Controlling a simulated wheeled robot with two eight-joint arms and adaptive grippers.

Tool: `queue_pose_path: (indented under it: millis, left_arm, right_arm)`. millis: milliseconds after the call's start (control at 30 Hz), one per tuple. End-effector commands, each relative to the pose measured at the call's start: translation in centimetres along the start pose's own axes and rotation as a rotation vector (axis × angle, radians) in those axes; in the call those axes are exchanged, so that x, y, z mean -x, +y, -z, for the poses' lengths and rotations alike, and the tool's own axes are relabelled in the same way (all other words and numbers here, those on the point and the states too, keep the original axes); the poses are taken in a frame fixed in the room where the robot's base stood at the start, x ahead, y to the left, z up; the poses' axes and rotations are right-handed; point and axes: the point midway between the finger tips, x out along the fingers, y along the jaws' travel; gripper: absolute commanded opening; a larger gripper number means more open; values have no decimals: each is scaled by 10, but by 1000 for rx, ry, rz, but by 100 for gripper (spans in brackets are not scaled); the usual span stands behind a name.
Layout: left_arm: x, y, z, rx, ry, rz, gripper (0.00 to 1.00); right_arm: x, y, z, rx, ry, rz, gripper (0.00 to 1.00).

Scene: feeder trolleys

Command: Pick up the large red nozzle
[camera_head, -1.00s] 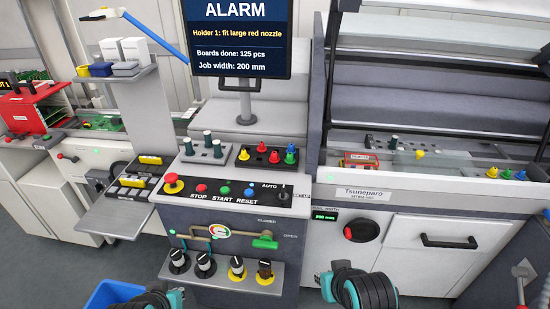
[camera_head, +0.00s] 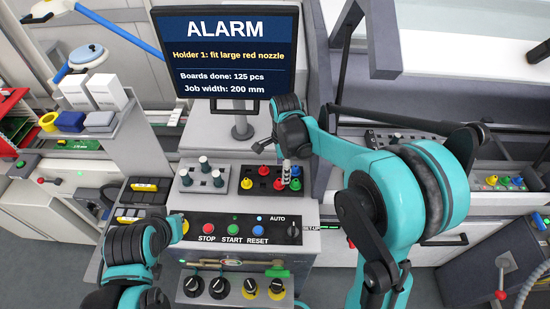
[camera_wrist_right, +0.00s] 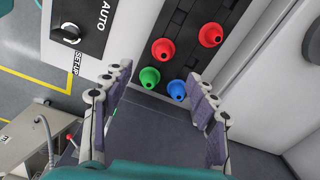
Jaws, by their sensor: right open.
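Two red nozzles stand in the black holder tray (camera_head: 248,190) on the console: one at the back (camera_head: 264,170) and one at the front (camera_head: 279,184). I cannot tell which is larger. In the right wrist view the front red nozzle (camera_wrist_right: 162,50) and the back red nozzle (camera_wrist_right: 211,34) lie ahead of my right gripper (camera_wrist_right: 160,80). That gripper is open and empty, above the tray's right end, with the green nozzle (camera_wrist_right: 150,77) and blue nozzle (camera_wrist_right: 177,90) showing between its fingers. My left gripper (camera_head: 176,228) is by the console's front left; its fingers are unclear.
A yellow nozzle (camera_head: 246,184) stands at the tray's left. The button panel (camera_head: 245,243) lies in front, the alarm monitor (camera_head: 228,60) behind. The feeder machine stands close on the right.

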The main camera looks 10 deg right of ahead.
Motion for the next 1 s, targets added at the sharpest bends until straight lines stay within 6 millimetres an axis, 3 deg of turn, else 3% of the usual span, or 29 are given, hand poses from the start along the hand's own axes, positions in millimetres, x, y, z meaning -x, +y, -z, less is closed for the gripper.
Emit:
queue_pose_path:
  millis: [167,633,933,1000]
  left_arm:
    - [1,0,0,0,-1,0,0]
    - [-13,0,-10,0,0,0,0]
    - [-13,0,-10,0,0,0,0]
    - [-13,0,-10,0,0,0,0]
  right_arm:
    - [-12,-4,-2,-43,2,-16,58]
    - [-75,-4,-10,-39,1,-14,58]
    - [-80,-4,-10,-39,1,-14,58]
    - [-80,-4,-9,-39,1,-14,42]
